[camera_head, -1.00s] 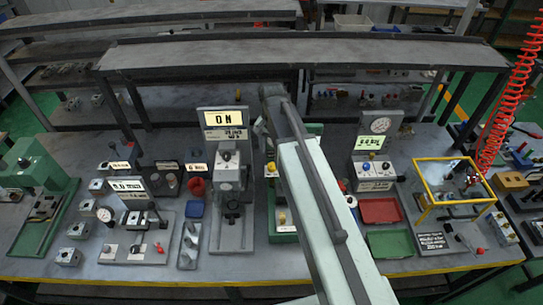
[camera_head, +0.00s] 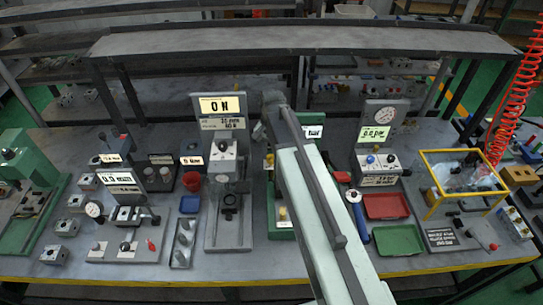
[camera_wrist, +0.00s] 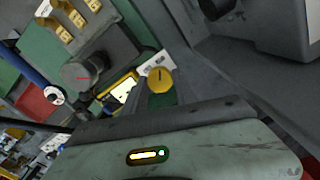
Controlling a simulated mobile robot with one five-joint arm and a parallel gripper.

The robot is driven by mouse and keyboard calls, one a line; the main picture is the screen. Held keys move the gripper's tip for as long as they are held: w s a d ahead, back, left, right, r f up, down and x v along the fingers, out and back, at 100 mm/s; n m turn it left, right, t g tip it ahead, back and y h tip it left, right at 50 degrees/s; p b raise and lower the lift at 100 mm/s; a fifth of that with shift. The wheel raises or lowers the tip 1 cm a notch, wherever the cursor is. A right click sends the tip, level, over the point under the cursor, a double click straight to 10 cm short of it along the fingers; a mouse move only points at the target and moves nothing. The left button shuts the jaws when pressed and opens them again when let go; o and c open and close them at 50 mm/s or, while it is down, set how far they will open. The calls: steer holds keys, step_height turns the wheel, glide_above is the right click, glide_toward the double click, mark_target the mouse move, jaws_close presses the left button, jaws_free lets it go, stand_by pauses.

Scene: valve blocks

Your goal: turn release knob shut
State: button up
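Several knobs are in view, and I cannot tell from a label which is the release knob. In the wrist view a round yellow knob (camera_wrist: 160,80) with a dark line on its face sits beside a small white label. In the head view, yellow knobs show on the green-based stand just left of my arm, one upper (camera_head: 270,160) and one lower (camera_head: 282,214). The gauge unit at the right has a blue knob (camera_head: 370,159) and a dark knob (camera_head: 391,158).
A grey press stand (camera_head: 229,225) with a "0 N" display is left of my arm. Right of it are a red tray (camera_head: 386,206), a green tray (camera_head: 397,240) and a yellow-framed box (camera_head: 460,153). A long shelf (camera_head: 300,42) runs behind the bench.

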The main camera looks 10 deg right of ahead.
jaws_close()
steer(key=shift+n, duration=0.3)
steer(key=n, duration=1.1)
steer(key=shift+n, duration=0.4)
steer(key=o, duration=0.8)
jaws_free()
steer(key=shift+r, duration=0.1)
